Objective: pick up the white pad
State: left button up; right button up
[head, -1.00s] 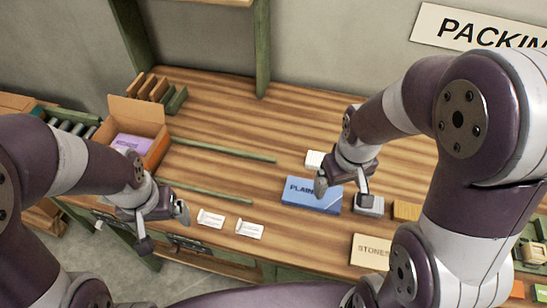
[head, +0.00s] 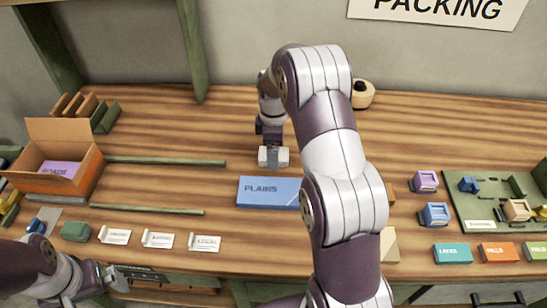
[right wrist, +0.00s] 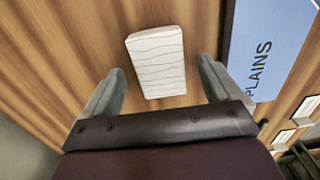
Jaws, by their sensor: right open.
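The white pad (right wrist: 157,62) shows in the right wrist view as a small pale block with thin wavy lines, lying on the wooden table. My right gripper (right wrist: 160,82) is open, with one finger to each side of the pad and a gap on both sides. The pad's far part reaches beyond the fingertips, and nothing is held.
The PLAINS box lies close to the right gripper. An orange open box (head: 85,178) with a purple block stands at the left. Green rails (head: 165,162) and several white cards (head: 158,240) lie on the table. A green tray (head: 470,208) is at the right.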

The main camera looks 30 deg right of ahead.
jog(key=shift+f, duration=0.75)
jog(key=c, duration=1.1)
jog(key=shift+r, duration=0.1)
